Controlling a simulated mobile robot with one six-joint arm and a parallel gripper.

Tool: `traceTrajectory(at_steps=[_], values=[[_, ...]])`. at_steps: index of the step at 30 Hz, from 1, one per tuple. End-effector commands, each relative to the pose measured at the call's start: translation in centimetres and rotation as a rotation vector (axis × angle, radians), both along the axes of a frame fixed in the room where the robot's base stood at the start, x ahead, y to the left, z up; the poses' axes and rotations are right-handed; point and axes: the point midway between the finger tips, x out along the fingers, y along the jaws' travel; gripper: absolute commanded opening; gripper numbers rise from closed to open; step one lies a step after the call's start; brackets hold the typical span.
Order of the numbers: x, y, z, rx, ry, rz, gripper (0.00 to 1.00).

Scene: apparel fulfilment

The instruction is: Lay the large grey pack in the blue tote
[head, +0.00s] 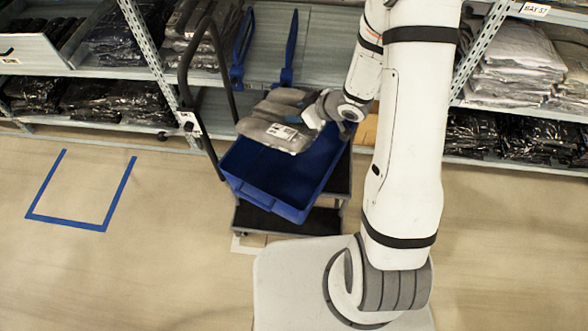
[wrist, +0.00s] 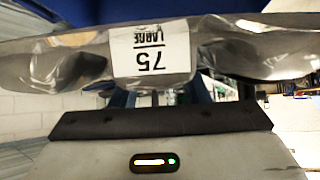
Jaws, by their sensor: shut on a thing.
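The large grey pack (head: 276,122) is a grey garment in clear plastic with a white label. In the wrist view the pack (wrist: 75,62) spans the picture, and its label reads "75 LARGE" upside down. My gripper (head: 318,110) is shut on the pack's right end in the head view. The fingertips are mostly hidden behind the pack in the wrist view. The blue tote (head: 262,196) stands on a dark cart, open at the top. The pack is held over the tote's back left part, tilted. The tote's visible floor looks empty; its back part is hidden.
The cart (head: 290,220) has a dark upright handle (head: 186,75) at its left. Shelves with packed garments (head: 515,65) stand behind on both sides. Blue tape (head: 70,222) marks clear floor at left.

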Motion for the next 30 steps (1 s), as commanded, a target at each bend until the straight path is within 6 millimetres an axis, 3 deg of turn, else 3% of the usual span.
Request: traceTrajectory(at_steps=[1,2,6,14,21,30], values=[[-0.3,-0.5,-2.7,-0.025,0.017,0.047,0.15],[-0.5,-0.6,-3.9,-0.038,0.028,0.067,0.15],[-0.9,-0.9,-6.7,-0.071,0.054,0.107,0.15],[-1.1,-1.0,-9.1,-0.093,0.072,0.121,0.15],[-1.2,-1.0,-13.4,-0.094,0.075,0.122,0.15],[-1.2,-0.9,-16.1,-0.092,0.074,0.122,0.15]])
